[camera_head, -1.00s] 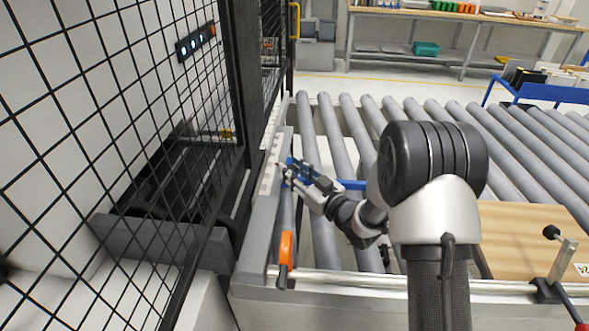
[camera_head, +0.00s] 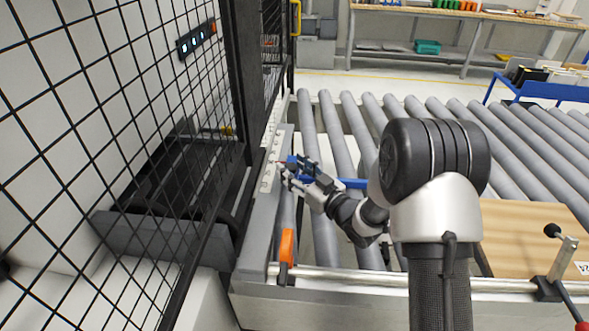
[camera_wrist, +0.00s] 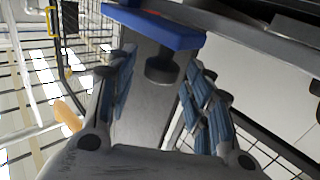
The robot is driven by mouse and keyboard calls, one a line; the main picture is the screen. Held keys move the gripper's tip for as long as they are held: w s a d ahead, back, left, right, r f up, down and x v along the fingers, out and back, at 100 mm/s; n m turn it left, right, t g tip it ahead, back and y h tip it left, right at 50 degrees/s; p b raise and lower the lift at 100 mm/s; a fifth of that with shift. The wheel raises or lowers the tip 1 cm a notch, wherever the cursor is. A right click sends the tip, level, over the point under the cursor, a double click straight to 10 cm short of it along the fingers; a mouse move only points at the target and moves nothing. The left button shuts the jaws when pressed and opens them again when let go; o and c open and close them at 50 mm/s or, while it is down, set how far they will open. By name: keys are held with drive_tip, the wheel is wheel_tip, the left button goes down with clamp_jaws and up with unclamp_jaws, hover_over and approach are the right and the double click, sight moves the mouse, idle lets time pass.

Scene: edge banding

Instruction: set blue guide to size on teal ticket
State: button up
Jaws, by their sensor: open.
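The blue guide (camera_head: 350,184) is a bar across the rollers near the left rail, partly hidden by my arm. In the wrist view, its blue block (camera_wrist: 155,27) is ahead, with a dark round knob (camera_wrist: 162,70) below it. My gripper (camera_head: 287,172) is at the guide's left end, beside the rail. In the wrist view my gripper (camera_wrist: 162,68) is open, with a finger on each side of the knob and a gap visible. A pale marked scale strip (camera_head: 270,160) runs along the rail. I cannot make out a teal ticket.
A black mesh fence (camera_head: 120,150) stands close on the left. An orange handle (camera_head: 287,247) stands at the rail's near end. A wooden board (camera_head: 525,235) with a clamp (camera_head: 562,262) lies at right. Grey rollers (camera_head: 440,115) extend behind my arm.

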drive_tip(key=v, duration=1.2)
drive_tip(key=s+d+r+m+g+h, duration=0.2)
drive_tip(key=s+d+r+m+h, duration=0.15)
drive_tip(key=d+r+h, duration=0.7)
drive_tip(key=s+m+g+h, duration=0.1)
drive_tip(key=s+m+g, duration=0.4)
drive_tip(key=s, duration=2.2)
drive_tip(key=shift+g+h, duration=0.35)
drive_tip(key=shift+g, duration=0.45)
drive_tip(key=shift+d+f, duration=0.1)
drive_tip(key=shift+d, duration=0.1)
